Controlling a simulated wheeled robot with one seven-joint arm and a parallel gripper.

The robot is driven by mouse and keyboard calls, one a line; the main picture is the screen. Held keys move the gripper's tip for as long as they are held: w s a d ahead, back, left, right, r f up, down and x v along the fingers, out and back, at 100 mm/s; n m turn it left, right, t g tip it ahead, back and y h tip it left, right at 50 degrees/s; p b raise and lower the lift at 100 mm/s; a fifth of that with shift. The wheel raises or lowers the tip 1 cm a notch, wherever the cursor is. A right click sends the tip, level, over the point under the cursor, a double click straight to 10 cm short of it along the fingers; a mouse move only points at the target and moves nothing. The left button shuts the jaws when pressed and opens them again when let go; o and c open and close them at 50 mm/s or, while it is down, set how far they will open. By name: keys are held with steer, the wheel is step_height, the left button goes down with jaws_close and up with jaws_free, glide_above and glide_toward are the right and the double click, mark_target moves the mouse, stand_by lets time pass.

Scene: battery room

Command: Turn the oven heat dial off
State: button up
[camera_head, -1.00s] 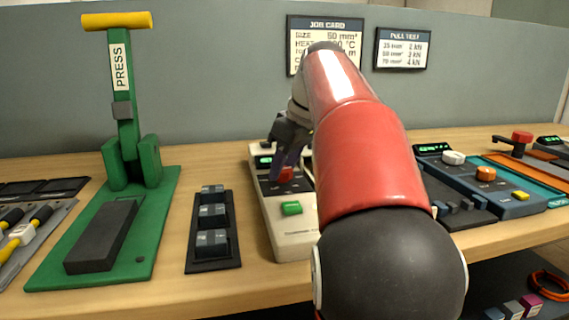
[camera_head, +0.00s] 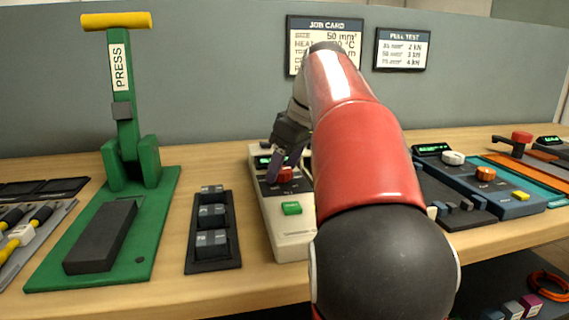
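A cream control unit (camera_head: 291,240) stands on the bench at the middle, partly hidden behind my arm. It has a green button (camera_head: 292,208), a small green display (camera_head: 263,161) and a red dial (camera_head: 285,174) on a dark panel. I cannot tell for sure that this unit is the oven control. My gripper (camera_head: 279,167) points down at the red dial, with a finger at or beside its left side. My arm hides the unit's right side and part of the gripper, so I cannot tell whether the fingers are apart or touch the dial.
A green press (camera_head: 165,215) with a yellow handle stands at the left. A black rack of grey blocks (camera_head: 213,258) lies between it and the unit. A blue-grey unit (camera_head: 505,206) with white and orange knobs is at the right. The grey wall panel (camera_head: 220,75) stands behind.

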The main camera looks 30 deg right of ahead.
mark_target(295, 184)
steer(key=v, duration=0.7)
steer(key=shift+r, duration=0.35)
steer(key=shift+s, duration=0.1)
